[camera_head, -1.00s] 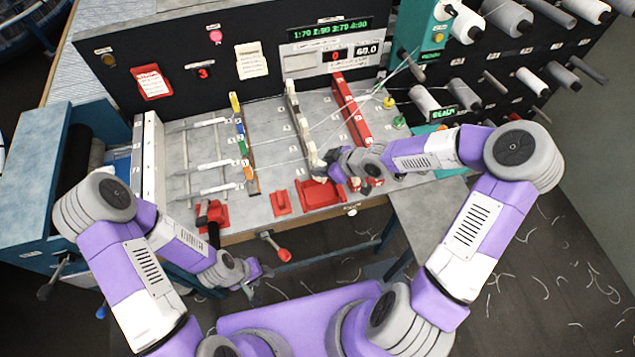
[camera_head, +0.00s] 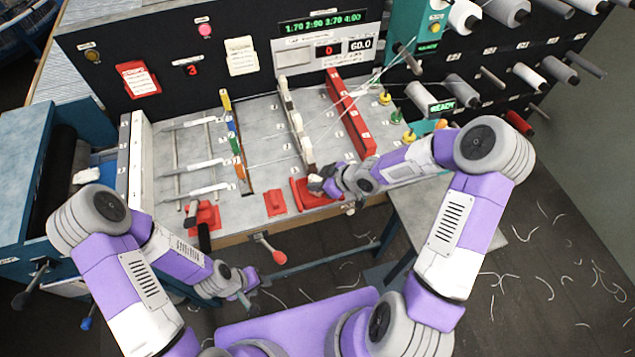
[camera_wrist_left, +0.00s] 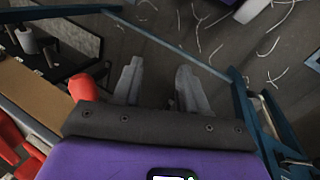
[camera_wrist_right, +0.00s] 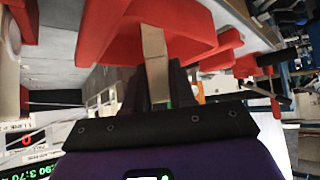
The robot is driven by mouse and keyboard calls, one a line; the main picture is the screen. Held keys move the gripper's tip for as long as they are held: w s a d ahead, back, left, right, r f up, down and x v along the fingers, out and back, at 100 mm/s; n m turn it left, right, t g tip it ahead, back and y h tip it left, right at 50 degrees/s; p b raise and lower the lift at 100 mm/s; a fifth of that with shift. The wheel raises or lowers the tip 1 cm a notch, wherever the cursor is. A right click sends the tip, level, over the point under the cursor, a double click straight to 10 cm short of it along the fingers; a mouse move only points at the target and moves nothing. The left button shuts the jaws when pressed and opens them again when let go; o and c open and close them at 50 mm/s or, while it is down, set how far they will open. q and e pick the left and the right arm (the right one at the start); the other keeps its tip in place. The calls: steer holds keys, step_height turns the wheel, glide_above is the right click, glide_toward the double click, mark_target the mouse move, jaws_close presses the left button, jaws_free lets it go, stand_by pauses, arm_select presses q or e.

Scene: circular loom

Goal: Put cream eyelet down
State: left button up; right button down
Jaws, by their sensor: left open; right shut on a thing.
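My right gripper (camera_head: 318,184) is at the red tray (camera_head: 306,198) on the loom's front edge. It is shut on the cream eyelet, a narrow pale strip (camera_wrist_right: 155,62) between its dark fingers in the right wrist view. In that view the strip's far end overlaps the red tray (camera_wrist_right: 110,35); I cannot tell whether it touches. In the head view the gripper mostly hides the eyelet. My left gripper (camera_head: 248,285) is open and empty, low in front of the table; its spread fingers show above the floor in the left wrist view (camera_wrist_left: 158,85).
A rail of pale and dark pieces (camera_head: 292,112) runs back from the tray, with a long red bar (camera_head: 350,115) to its right. A small red block (camera_head: 275,202) and a red-handled lever (camera_head: 272,250) are left of the tray. Thin threads cross above the table.

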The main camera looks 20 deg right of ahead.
steer(key=c, duration=0.9)
jaws_free()
steer(key=shift+c, duration=0.2)
steer(key=p+v, duration=0.9)
steer(key=v, duration=0.3)
steer(key=s+a+f+m+g, duration=0.3)
steer(key=s+a+f+m, duration=0.4)
steer(key=a, duration=0.3)
steer(key=s+f+m+g+h, duration=0.2)
steer(key=s+f+m, duration=0.3)
steer(key=s, duration=0.3)
steer(key=shift+a+f+g, duration=0.2)
steer(key=shift+f+g, duration=0.1)
